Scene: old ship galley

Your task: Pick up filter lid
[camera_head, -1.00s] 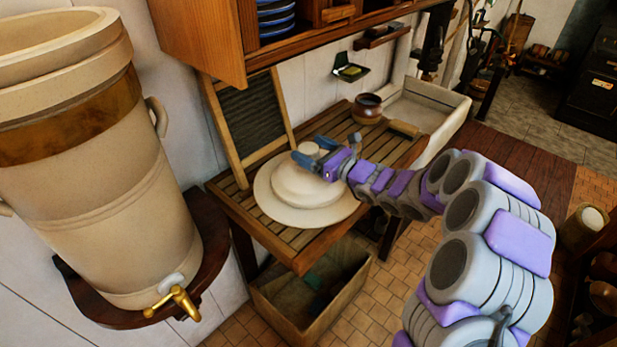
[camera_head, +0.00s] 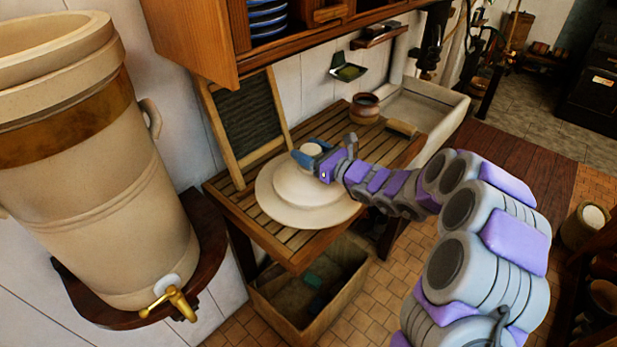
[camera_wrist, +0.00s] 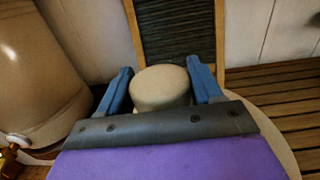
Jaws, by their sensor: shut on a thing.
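The filter lid (camera_head: 297,196) is a wide, round, cream disc with a raised middle and a knob on top. It lies on the slatted wooden table. My gripper (camera_head: 311,154) is at the knob, with its blue fingers shut on it. In the wrist view the knob (camera_wrist: 160,88) sits between the two fingers of my gripper (camera_wrist: 162,86). My purple and grey arm reaches in from the right. The wrist hides part of the lid's right side.
The large cream water filter (camera_head: 90,190), with a brass tap (camera_head: 172,301), stands on a wall shelf at left. A washboard (camera_head: 247,125) leans behind the lid. A brown pot (camera_head: 364,108) and a brush (camera_head: 401,127) are at the table's back right. An open wooden cabinet door (camera_head: 195,40) hangs above.

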